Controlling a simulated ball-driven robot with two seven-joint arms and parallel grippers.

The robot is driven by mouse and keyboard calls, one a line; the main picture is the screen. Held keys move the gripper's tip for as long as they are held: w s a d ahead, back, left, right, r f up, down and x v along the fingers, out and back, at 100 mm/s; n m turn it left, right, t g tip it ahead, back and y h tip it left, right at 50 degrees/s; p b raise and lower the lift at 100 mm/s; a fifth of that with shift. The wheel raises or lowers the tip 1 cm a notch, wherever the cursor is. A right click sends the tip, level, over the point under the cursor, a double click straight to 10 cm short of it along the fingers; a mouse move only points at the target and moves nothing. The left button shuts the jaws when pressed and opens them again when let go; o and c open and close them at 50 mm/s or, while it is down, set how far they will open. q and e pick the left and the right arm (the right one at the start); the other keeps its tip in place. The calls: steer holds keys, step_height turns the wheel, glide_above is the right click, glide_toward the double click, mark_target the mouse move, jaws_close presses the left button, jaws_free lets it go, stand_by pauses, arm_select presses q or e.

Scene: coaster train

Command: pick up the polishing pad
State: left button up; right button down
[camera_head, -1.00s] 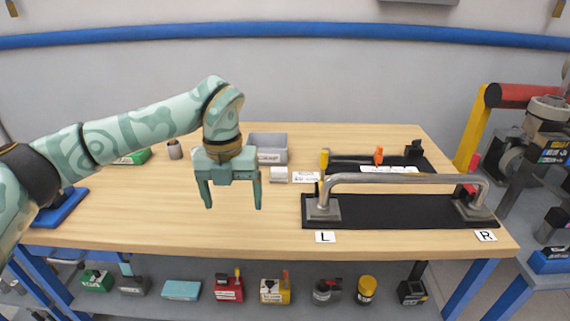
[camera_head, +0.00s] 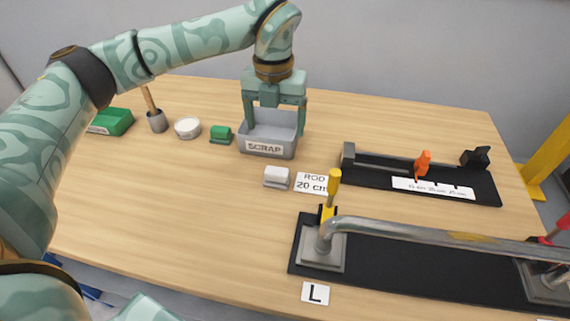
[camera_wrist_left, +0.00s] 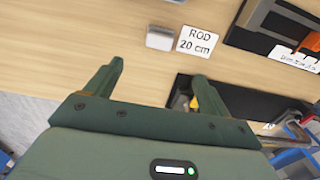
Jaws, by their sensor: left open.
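My left gripper (camera_head: 275,120) is open and empty, fingers pointing down. In the head view it overlaps the grey scrap bin; its height above the table is hard to judge. A small white block with a greyish lower part (camera_head: 277,177) lies on the table in front of the bin, left of the "ROD 20 cm" card. It may be the polishing pad, but no label confirms this. The left wrist view shows this block (camera_wrist_left: 160,38) beyond the open fingers (camera_wrist_left: 153,84), apart from them. A small green block (camera_head: 221,134) sits left of the bin. My right gripper is out of view.
The scrap bin (camera_head: 267,149) stands behind the white block. The "ROD 20 cm" card (camera_head: 311,183) is beside it. A black fixture with a bent metal tube (camera_head: 430,237) lies at front right, a yellow-handled clamp (camera_head: 334,188) upright on it. The table's front left is clear.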

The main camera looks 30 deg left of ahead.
arm_select(q)
steer(key=b, duration=0.2)
glide_above(276, 170)
step_height(276, 170, down, 10)
steer(key=shift+r, duration=0.25)
steer(key=shift+f, duration=0.45)
step_height(276, 170, down, 5)
steer(key=shift+f+b, duration=0.1)
steer(key=shift+b, duration=1.15)
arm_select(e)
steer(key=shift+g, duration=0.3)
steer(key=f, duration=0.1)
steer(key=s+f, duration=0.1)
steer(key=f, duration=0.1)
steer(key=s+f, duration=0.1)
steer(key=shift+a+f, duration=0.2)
arm_select(q)
steer(key=c, duration=1.1)
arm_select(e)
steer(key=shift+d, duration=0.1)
